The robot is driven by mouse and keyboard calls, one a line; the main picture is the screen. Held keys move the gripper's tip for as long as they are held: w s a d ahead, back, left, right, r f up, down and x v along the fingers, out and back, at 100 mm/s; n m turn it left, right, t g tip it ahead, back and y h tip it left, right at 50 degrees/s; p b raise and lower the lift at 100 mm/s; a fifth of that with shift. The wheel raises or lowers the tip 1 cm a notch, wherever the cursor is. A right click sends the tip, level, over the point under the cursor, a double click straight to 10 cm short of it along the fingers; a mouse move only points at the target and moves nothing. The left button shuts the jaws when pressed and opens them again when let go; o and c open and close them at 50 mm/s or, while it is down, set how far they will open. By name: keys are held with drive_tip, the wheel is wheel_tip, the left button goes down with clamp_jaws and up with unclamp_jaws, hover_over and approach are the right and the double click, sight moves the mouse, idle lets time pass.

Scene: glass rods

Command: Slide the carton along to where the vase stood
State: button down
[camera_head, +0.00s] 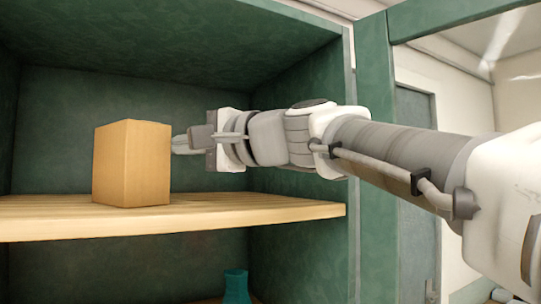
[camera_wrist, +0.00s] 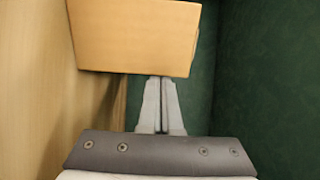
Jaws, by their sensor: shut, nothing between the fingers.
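The carton (camera_head: 130,165) is a plain tan box standing upright on the wooden shelf (camera_head: 250,210) of a green cabinet. In the wrist view the carton (camera_wrist: 135,35) fills the upper left, just ahead of the fingertips. My gripper (camera_head: 178,144) is shut and empty at the carton's right side, its tips at or very near that face; I cannot tell whether they touch. In the wrist view the two fingers of my gripper (camera_wrist: 160,82) lie together. A teal vase (camera_head: 236,285) stands on the level below the shelf, its lower part cut off by the picture edge.
The green side wall (camera_head: 305,120) of the cabinet stands behind my arm, and an open door frame (camera_head: 371,130) is at the right. The shelf is bare to the right of the carton, and some bare shelf (camera_head: 40,212) shows to its left.

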sight(135, 141)
drive_tip(key=s+a, duration=0.4)
drive_tip(key=s, duration=0.1)
drive_tip(key=shift+s+a, duration=0.15)
drive_tip(key=shift+a, duration=0.2)
drive_tip(key=shift+d, duration=0.1)
